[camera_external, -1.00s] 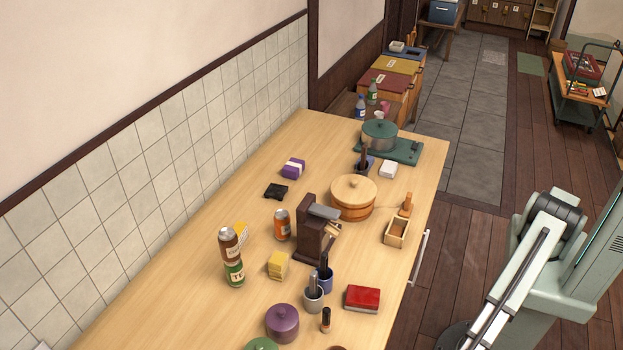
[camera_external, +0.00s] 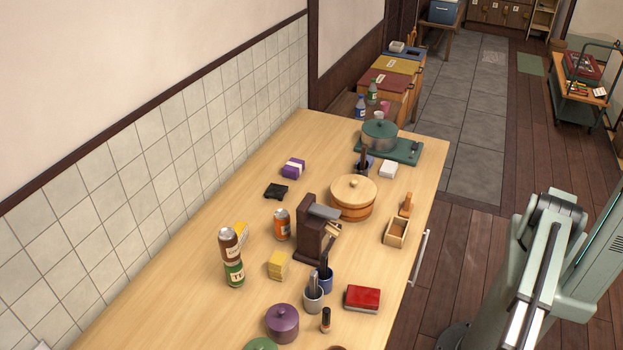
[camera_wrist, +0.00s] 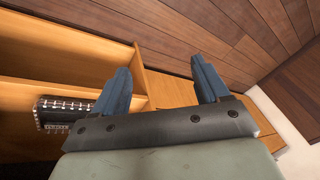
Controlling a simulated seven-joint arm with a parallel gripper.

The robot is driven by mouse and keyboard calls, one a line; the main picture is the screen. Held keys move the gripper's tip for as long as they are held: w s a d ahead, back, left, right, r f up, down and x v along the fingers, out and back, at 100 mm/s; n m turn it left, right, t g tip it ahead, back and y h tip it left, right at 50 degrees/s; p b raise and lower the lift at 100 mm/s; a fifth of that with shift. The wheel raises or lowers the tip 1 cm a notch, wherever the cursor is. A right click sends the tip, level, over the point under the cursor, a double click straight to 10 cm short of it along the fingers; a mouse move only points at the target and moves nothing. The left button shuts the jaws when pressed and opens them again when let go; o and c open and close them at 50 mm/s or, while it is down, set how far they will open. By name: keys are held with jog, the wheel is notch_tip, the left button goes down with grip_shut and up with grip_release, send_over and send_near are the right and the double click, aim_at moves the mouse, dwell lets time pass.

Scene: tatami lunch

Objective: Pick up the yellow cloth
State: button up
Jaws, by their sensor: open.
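A yellow folded block that looks like the yellow cloth (camera_external: 278,265) lies on the wooden counter (camera_external: 190,270), in front of the dark brown block-shaped holder. In the external view only my arm shows at the lower right, off the counter; the fingers cannot be made out.
The brown holder (camera_external: 311,232), a grey cup (camera_external: 313,298), a red folded item (camera_external: 362,298) and a purple pot (camera_external: 282,322) are nearby. A black slotted object (camera_wrist: 65,113) is at the wrist view's left.

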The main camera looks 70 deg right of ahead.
jog(key=w+r+t, duration=0.3)
jog(key=w+r, duration=1.8)
jog(key=w, duration=0.1)
jog(key=w+d+r+m+t+h, duration=0.1)
jog(key=w+d+r, duration=0.4)
jog(key=w+r, duration=0.4)
jog(key=w+d+r+m+t+h, duration=0.1)
jog(key=w+d+r+m, duration=0.1)
jog(key=w+d+r, duration=0.55)
jog(key=m+g+h, duration=0.2)
jog(key=m+g, duration=0.3)
jog(key=m, duration=1.7)
send_over(279, 257)
jog(key=f, duration=0.1)
notch_tip(279, 257, down, 13)
jog(key=shift+d+f, duration=0.1)
